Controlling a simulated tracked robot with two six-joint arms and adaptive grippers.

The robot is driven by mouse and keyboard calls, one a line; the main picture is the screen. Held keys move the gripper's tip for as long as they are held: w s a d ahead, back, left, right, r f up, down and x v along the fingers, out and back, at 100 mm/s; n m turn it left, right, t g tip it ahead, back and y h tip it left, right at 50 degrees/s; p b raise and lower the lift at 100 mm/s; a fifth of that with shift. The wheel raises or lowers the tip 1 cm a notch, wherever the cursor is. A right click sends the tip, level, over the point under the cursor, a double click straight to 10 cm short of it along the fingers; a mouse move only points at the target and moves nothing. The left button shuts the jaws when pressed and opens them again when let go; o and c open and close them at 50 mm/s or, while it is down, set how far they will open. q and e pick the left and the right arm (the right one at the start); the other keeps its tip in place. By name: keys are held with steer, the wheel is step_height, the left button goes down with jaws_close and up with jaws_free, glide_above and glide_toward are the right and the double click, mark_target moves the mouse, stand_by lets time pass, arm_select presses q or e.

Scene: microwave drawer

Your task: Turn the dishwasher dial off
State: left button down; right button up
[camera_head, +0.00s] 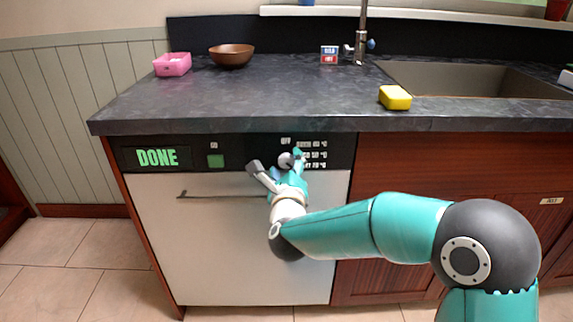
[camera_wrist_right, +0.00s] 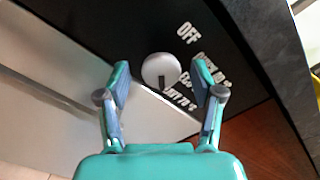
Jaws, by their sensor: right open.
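The dishwasher (camera_head: 230,250) has a white front with a black control panel along its top. Its round grey dial (camera_head: 286,160) sits on the right part of the panel, partly covered by my right gripper in the head view. In the right wrist view the dial (camera_wrist_right: 161,70) shows whole, with a dark mark at its lower edge, away from the OFF label (camera_wrist_right: 188,33). My right gripper (camera_head: 276,166) is open in front of the dial. In the wrist view its fingers (camera_wrist_right: 166,85) stand on both sides of the dial, apart from it. My left gripper is not in view.
A green DONE display (camera_head: 157,158) and a green button (camera_head: 215,161) are on the panel's left. The handle (camera_head: 222,195) runs below. The dark countertop (camera_head: 220,105) overhangs the panel, carrying a yellow sponge (camera_head: 395,97), brown bowl (camera_head: 232,54) and pink container (camera_head: 172,64).

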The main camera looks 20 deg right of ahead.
steer(key=shift+w+d, duration=0.1)
steer(key=shift+w, duration=0.15)
steer(key=c, duration=1.1)
steer(key=shift+c, duration=0.2)
